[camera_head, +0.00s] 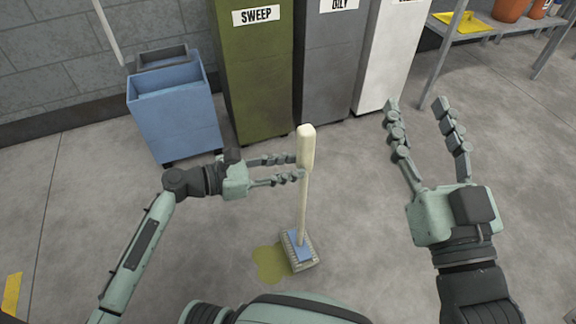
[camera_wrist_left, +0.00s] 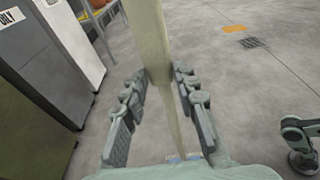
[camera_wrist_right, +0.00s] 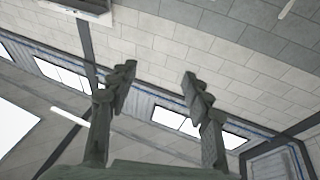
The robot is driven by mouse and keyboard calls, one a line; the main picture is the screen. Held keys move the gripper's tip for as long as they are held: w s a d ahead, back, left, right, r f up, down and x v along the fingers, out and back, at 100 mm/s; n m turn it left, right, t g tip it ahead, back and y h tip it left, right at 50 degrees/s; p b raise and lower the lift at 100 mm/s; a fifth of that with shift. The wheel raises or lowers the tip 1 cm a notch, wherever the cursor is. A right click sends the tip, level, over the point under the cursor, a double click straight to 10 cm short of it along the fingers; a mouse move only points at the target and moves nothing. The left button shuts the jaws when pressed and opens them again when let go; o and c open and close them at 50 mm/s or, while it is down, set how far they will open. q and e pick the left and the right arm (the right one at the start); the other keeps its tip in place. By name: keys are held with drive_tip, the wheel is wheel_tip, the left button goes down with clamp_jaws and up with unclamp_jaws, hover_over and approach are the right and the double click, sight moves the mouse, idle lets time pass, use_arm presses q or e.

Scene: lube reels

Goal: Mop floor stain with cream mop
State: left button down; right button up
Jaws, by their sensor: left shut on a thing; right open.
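The cream mop (camera_head: 303,190) stands nearly upright in the head view, its thick cream grip at the top and its blue and grey head (camera_head: 301,252) low on the floor. My left gripper (camera_head: 302,167) is shut on the mop handle just below the thick grip. The handle also shows between its fingers in the left wrist view (camera_wrist_left: 152,45). A yellow-green stain (camera_head: 269,264) lies on the floor just left of the mop head, and the head appears to overlap its right edge. My right gripper (camera_head: 413,105) is open and empty, raised at the right.
A blue mop bucket (camera_head: 177,122) stands at the back left. Olive (camera_head: 255,85), grey (camera_head: 327,75) and white (camera_head: 387,60) bins stand along the back. A metal shelf (camera_head: 500,24) with a yellow tray (camera_head: 461,22) is at the upper right. The floor around the stain is clear.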

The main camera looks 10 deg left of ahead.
drive_tip(key=s+d+r+t+y+b, duration=0.1)
drive_tip(key=s+r+t+b, duration=0.1)
drive_tip(key=r+t, duration=0.3)
drive_tip(key=shift+s+r, duration=0.65)
drive_tip(key=shift+r, duration=0.05)
